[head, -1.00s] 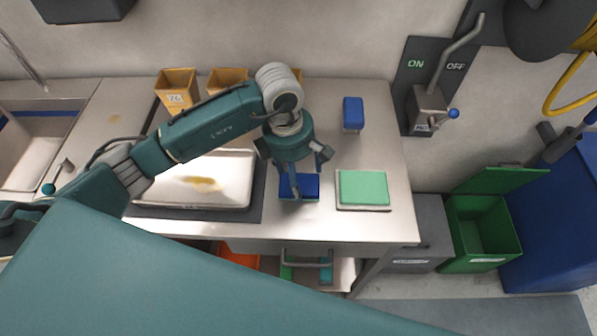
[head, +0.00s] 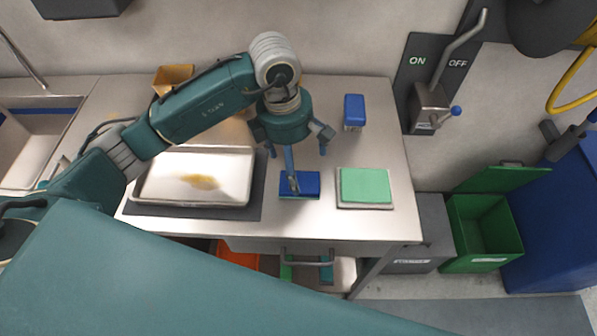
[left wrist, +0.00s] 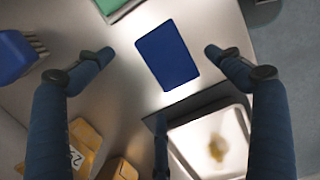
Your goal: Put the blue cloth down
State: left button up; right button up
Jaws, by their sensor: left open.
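The blue cloth (head: 308,187) lies flat, as a folded rectangle, on the steel counter between the tray and the green cloth. It also shows whole in the left wrist view (left wrist: 167,55). My left gripper (head: 296,165) is open and empty above it, one finger crossing in front of the cloth in the head view. In the left wrist view the fingers (left wrist: 157,58) are spread wide, apart from the cloth. My right gripper is in neither view.
A stained metal tray (head: 160,200) on a dark mat stands left of the cloth. A green cloth on a pale tray (head: 365,207) is to the right, a blue brush (head: 354,110) behind. Yellow bins (head: 172,76) stand at the back. The counter's right edge is near the green cloth.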

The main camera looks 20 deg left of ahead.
pick_arm(q)
notch_tip(320, 180, up, 8)
jog(key=b, duration=0.2)
jog(key=shift+s+a, duration=0.15)
jog(key=shift+a, duration=0.3)
jog(key=shift+f, duration=0.1)
